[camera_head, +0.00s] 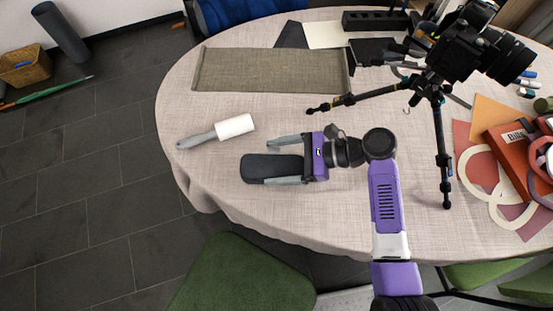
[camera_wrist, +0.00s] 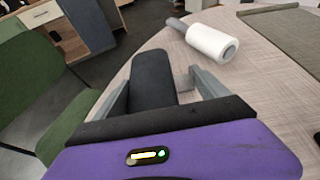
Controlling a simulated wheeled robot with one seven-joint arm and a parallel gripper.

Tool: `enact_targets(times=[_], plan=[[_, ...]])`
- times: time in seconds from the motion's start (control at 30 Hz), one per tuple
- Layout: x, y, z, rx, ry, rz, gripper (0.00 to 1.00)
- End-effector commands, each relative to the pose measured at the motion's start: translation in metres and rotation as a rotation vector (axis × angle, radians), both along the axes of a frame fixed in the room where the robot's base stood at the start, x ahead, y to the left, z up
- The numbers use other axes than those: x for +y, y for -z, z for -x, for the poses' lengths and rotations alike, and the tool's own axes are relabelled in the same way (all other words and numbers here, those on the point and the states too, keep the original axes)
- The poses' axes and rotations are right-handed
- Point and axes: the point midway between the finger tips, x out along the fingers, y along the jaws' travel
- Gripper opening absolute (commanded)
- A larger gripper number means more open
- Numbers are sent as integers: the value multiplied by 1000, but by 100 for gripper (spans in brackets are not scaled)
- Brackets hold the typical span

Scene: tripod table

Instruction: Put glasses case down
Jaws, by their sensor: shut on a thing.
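The glasses case (camera_head: 262,169) is dark, long and rounded at its end. My gripper (camera_head: 284,160) is shut on it, with one grey finger along each side. The case points to the left, over the front-left part of the table (camera_head: 215,181). In the wrist view the case (camera_wrist: 152,80) lies between the two fingers of my gripper (camera_wrist: 163,88), its far end pointing away from the palm. I cannot tell from these frames whether its underside touches the cloth.
A lint roller (camera_head: 234,127) lies just behind the case. A woven mat (camera_head: 270,70) is further back. A black tripod with a camera (camera_head: 440,95) stands to the right, one leg reaching toward the middle. A green chair (camera_head: 245,280) is at the table's front edge.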

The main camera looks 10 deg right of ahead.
Motion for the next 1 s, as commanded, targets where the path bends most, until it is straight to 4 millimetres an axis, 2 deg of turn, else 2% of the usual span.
enact_targets(times=[0.27, 0.3, 0.37, 0.4, 0.73, 0.87, 1.0], plan=[[0, 0, 0, -1, 0, -1, 25], [0, 1, 0, 0, 0, 0, 85], [0, 1, 0, -1, 0, 0, 97], [0, 1, 0, -1, 0, 0, 100], [-5, -3, 0, 0, 2, 0, 100], [-22, -10, 4, -1, 3, 0, 100], [-48, -21, 9, -1, 4, 1, 100]])
